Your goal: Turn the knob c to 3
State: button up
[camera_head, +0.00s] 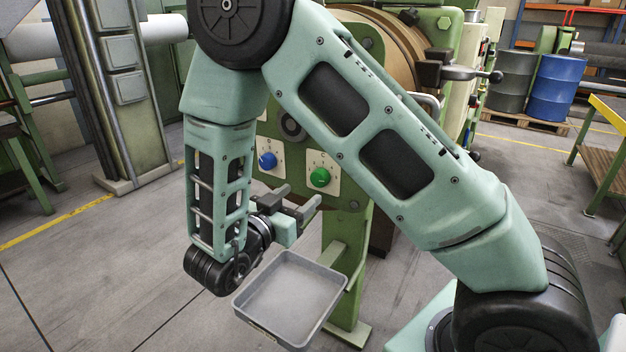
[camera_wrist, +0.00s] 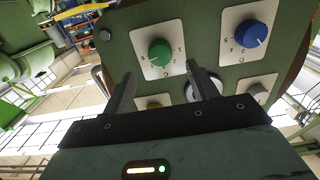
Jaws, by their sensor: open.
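A blue knob (camera_head: 267,160) and a green knob (camera_head: 320,177) sit on white dial plates on the green machine panel. In the wrist view, which is turned over, the green knob (camera_wrist: 160,52) is left and the blue knob (camera_wrist: 250,34) is right. The blue knob's white mark points to lower right there. My gripper (camera_head: 299,195) is open and empty in front of the panel, below the knobs. In the wrist view its fingertips (camera_wrist: 160,73) straddle a spot just below the green knob, apart from it.
A grey tray (camera_head: 290,298) is below my gripper. A green machine post (camera_head: 345,265) stands behind it. Open floor lies to the left.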

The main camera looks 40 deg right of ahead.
aim_at(317, 181)
jog(key=p+x, duration=0.1)
jog(key=x, duration=0.5)
jog(key=shift+w+d, duration=0.1)
jog(key=shift+d, duration=0.3)
jog(key=c, duration=1)
